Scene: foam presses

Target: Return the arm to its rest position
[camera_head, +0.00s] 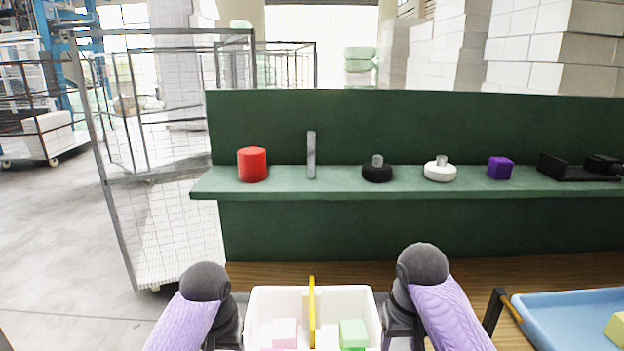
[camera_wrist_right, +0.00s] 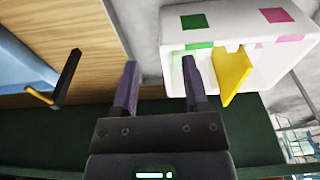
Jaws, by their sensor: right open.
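My right gripper (camera_head: 402,330) is low in the head view, just right of a white bin. In the right wrist view its two fingers (camera_wrist_right: 160,82) stand apart with nothing between them. My left gripper (camera_head: 228,328) is at the left of the bin; its fingers are hardly visible, so I cannot tell its opening. The white bin (camera_head: 262,297) has a yellow divider (camera_head: 312,305) and holds pink (camera_head: 285,332) and green (camera_head: 353,333) blocks. In the wrist view the bin (camera_wrist_right: 172,45) is at upper right, beside the fingers.
A green shelf (camera_head: 340,190) carries a red cylinder (camera_head: 252,164), a grey bar (camera_head: 311,155), black (camera_head: 377,172) and white (camera_head: 440,171) knobbed discs, a purple cube (camera_head: 500,167) and a black device (camera_head: 572,168). A blue tray (camera_head: 560,310) with a yellow block (camera_head: 617,328) is at right.

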